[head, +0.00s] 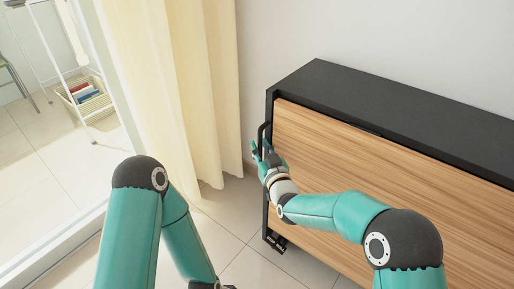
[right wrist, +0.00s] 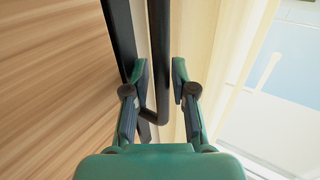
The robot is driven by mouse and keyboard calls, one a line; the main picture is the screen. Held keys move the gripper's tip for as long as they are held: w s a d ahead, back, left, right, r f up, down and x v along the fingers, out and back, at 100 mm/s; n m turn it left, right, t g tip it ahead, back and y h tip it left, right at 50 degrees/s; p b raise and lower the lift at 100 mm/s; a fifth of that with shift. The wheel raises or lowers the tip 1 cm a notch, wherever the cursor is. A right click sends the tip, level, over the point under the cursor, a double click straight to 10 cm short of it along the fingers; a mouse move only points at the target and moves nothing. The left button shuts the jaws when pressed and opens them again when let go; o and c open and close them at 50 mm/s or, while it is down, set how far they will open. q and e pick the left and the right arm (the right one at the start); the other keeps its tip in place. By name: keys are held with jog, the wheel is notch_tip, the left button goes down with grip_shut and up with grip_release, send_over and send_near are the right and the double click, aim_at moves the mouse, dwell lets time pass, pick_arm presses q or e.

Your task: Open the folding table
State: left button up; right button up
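The folding table (head: 400,180) stands against the wall as a wood-grain panel in a black frame with a black top. A black bar handle (head: 262,132) is on its left side. In the right wrist view the handle (right wrist: 159,45) runs down between my fingers and bends toward the frame near its lower end. My right gripper (head: 260,152) is at this handle. In the right wrist view its fingers (right wrist: 160,80) are apart, one on each side of the bar, and look open. My left arm is folded at the left; its gripper is below the picture edge.
A cream curtain (head: 195,90) hangs close to the left of the table. A glass door lies beyond, with a white rack (head: 80,85) holding a basket behind it. Tiled floor (head: 225,215) is free in front of the curtain. A black foot (head: 275,240) sits at the table's lower left.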

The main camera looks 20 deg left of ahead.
jog(key=shift+w+a, duration=0.1)
grip_shut()
